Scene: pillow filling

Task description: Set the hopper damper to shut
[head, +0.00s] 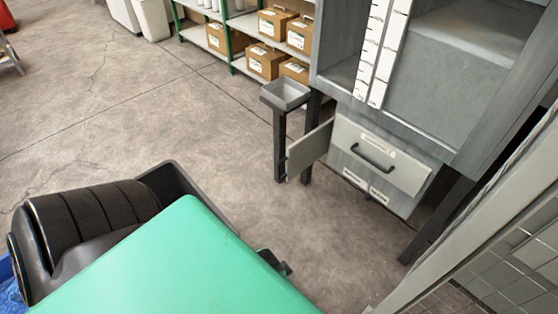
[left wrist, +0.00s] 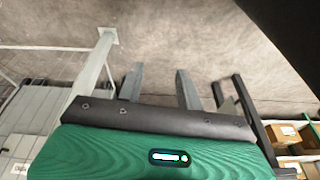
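The hopper (head: 470,60) is a tall grey cabinet at the upper right of the head view. Its lower front panel (head: 345,135) carries a black bar handle (head: 373,157) and small labels too small to read. A grey plate (head: 310,150) sticks out left of this panel; I cannot tell which part is the damper or how it is set. In the left wrist view my left gripper (left wrist: 160,78) shows two grey fingers spread apart with nothing between them, over floor. In the head view my green arm covers the lower middle and hides most of the gripper. My right gripper is not in view.
A small grey tray (head: 286,93) on a dark post stands left of the hopper. A shelf (head: 245,22) with cardboard boxes (head: 265,62) is behind. A pale metal frame (head: 480,230) crosses the lower right. The concrete floor (head: 120,110) at left is clear.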

